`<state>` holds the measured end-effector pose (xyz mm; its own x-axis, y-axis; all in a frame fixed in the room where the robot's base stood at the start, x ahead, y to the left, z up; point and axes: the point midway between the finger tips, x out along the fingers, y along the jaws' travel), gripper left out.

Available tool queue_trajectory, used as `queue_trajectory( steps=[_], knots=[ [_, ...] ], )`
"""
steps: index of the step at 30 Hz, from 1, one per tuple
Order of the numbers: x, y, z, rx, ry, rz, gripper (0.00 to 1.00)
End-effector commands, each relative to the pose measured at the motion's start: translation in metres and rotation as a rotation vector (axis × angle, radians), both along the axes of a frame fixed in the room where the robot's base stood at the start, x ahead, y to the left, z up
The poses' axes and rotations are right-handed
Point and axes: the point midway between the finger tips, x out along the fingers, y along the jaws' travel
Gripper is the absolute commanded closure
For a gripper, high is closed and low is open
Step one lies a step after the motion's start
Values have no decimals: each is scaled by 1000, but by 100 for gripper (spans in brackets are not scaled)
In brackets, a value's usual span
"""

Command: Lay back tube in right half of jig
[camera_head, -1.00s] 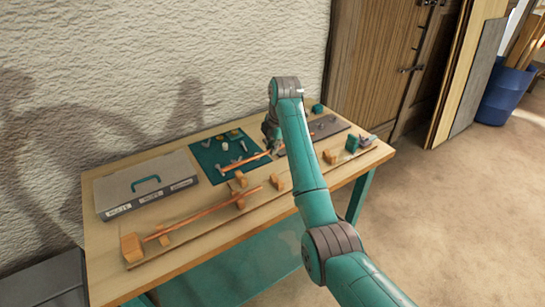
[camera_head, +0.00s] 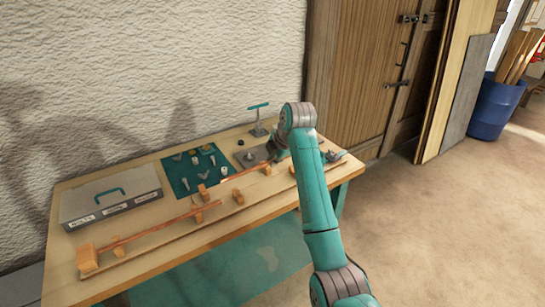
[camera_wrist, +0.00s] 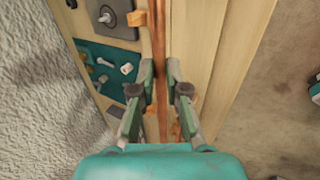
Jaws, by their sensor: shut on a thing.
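My gripper (camera_wrist: 160,68) is shut on a copper-coloured tube (camera_wrist: 161,28), which passes between its fingers in the wrist view. In the head view the held tube (camera_head: 243,174) slopes down to the left from my gripper (camera_head: 278,152), along the right half of the jig. Its left end is close to a wooden block (camera_head: 203,192); I cannot tell whether it touches. Another copper tube (camera_head: 155,229) lies in the left half of the jig (camera_head: 165,243), among wooden blocks. My arm hides part of the jig's right end.
A teal mat (camera_head: 180,182) with small fittings lies behind the jig. A grey case (camera_head: 110,196) stands at the back left. A grey plate (camera_head: 245,158) and a stand with a teal bar (camera_head: 258,107) are at the back right. The bench's front strip is clear.

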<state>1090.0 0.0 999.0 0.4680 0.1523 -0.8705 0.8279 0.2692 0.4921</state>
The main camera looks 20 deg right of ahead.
Motion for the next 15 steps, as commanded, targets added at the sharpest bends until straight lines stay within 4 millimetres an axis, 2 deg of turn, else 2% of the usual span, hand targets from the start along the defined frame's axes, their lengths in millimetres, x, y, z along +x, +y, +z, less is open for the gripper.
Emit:
queue_trajectory(
  steps=[15],
  knots=[
    [0, 0, -46, 0, 2, -1, 100]
  ],
)
